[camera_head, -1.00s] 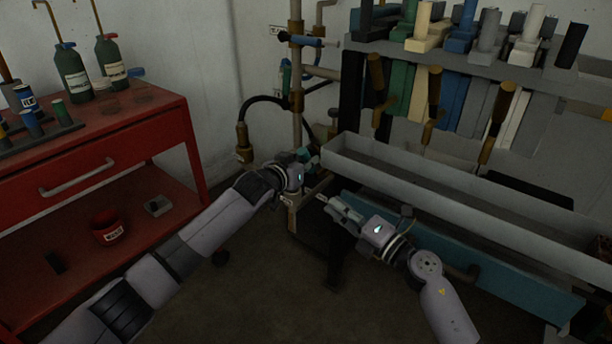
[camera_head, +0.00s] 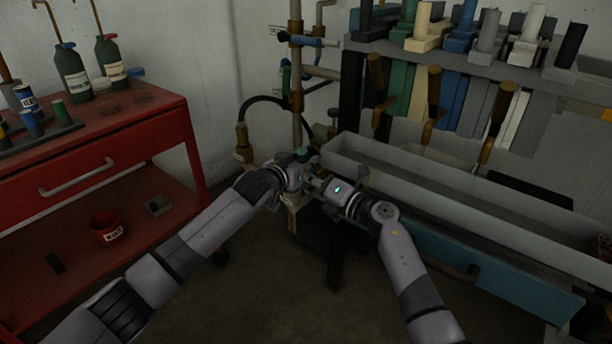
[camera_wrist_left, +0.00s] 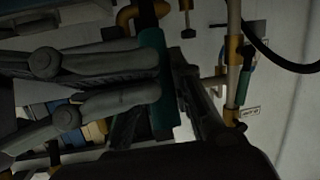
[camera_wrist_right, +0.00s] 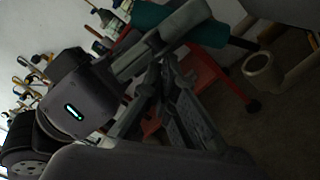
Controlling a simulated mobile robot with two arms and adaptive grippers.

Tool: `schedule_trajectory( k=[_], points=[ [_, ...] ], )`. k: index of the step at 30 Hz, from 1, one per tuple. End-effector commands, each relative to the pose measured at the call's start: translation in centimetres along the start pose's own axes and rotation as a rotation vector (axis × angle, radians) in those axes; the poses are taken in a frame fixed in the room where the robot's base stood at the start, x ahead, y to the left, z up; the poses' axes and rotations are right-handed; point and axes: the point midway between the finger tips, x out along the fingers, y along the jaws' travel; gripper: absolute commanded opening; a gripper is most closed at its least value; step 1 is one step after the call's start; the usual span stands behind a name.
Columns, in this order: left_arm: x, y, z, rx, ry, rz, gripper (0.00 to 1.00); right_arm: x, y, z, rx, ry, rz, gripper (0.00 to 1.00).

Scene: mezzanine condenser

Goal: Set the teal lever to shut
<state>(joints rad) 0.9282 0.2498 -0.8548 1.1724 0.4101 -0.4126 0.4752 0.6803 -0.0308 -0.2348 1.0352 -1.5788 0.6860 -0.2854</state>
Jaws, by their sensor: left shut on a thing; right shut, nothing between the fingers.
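The teal lever (camera_wrist_left: 152,82) shows in the left wrist view as a bar between my left gripper's fingers. My left gripper (camera_wrist_left: 150,75) is shut on it. In the head view the left gripper (camera_head: 304,162) is at the condenser stand's near left corner, and only a small part of the lever shows there. In the right wrist view the teal bar (camera_wrist_right: 207,32) sticks out on both sides of the left gripper's fingers. My right gripper (camera_head: 314,184) is shut and empty, close beside the left gripper. I cannot tell whether the two touch.
A vertical pipe with a blue lever (camera_head: 308,42) and a green handle (camera_head: 285,76) stands behind. A red cart (camera_head: 120,145) with bottles is at left. Open floor lies between.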

Motion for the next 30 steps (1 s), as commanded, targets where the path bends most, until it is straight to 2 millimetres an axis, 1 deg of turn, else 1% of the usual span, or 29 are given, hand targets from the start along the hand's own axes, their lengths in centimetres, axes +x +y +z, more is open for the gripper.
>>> schedule_trajectory(
  k=[3,14,20,26,27,30],
  points=[
    [0.0,0.1,-0.2,-0.002,0.004,0.003,0.00,0.2,0.0,0.7,0.000,0.000,0.001,0.00],
    [0.0,0.1,-0.2,-0.002,0.004,0.003,0.00,0.2,0.0,0.9,0.002,0.000,0.001,0.00],
    [0.0,0.1,-0.2,-0.002,0.004,0.003,0.00,0.4,0.3,2.4,0.056,-0.002,-0.002,0.00],
    [0.0,0.1,-0.1,-0.002,0.003,0.003,0.00,0.4,0.5,2.8,0.060,-0.011,0.001,0.00],
    [0.0,0.1,-0.1,-0.002,0.003,0.002,0.21,0.4,0.5,2.8,0.059,-0.012,0.002,0.00],
    [0.0,0.1,0.0,-0.001,0.001,0.002,0.28,0.4,0.6,2.9,0.058,-0.013,0.003,0.00]
  ],
)
